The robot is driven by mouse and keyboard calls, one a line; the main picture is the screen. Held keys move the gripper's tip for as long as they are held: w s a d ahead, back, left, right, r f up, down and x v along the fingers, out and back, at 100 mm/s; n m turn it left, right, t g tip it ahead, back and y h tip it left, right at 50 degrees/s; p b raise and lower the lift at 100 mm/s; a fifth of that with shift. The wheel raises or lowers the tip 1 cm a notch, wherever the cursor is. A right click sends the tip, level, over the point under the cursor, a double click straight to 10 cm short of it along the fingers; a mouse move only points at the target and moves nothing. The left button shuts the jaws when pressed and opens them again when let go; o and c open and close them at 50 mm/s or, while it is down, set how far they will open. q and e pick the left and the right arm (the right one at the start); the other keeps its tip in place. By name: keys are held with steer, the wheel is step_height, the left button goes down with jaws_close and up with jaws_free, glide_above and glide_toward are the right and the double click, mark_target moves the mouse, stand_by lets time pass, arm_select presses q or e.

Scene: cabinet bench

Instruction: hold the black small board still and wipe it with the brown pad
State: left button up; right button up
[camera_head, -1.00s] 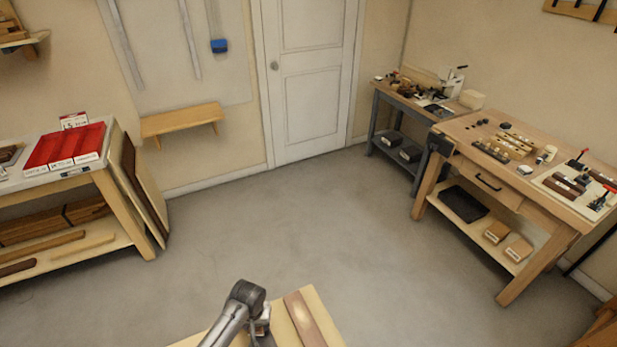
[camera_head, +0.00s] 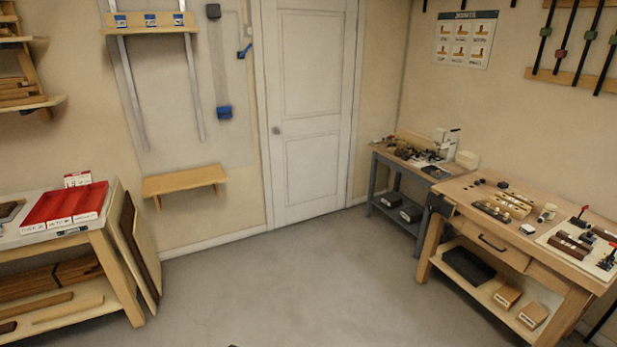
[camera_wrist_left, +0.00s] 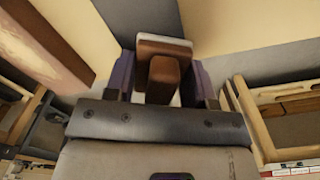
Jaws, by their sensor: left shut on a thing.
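In the left wrist view my left gripper (camera_wrist_left: 163,84) is shut on the brown pad (camera_wrist_left: 165,48). The pad is a brown block with a pale edge and a brown grip that sits between the two dark fingers. Pale wood with a brown strip (camera_wrist_left: 45,42) lies beyond it at the upper left of that view. I cannot tell whether the pad touches anything. I cannot make out the black small board in either current view. My right gripper is not in view.
In the head view a bench with a red tray (camera_head: 62,216) stands at the left. A wooden workbench (camera_head: 460,190) with clamps and small parts stands at the right. The grey floor (camera_head: 290,290) between them is clear, before a white door (camera_head: 310,110).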

arm_select(q)
steer(key=shift+r, duration=5.55)
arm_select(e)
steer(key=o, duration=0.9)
arm_select(q)
steer(key=shift+r, duration=0.15)
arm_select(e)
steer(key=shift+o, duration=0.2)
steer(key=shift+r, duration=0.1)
arm_select(q)
step_height(320, 180, up, 7)
steer(key=p, duration=0.7)
steer(key=shift+r+p, duration=0.15)
steer(key=shift+p, duration=0.2)
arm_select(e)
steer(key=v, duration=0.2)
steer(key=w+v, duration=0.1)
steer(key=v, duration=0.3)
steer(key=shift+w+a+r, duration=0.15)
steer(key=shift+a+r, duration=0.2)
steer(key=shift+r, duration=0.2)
arm_select(q)
steer(key=shift+r+p, duration=0.55)
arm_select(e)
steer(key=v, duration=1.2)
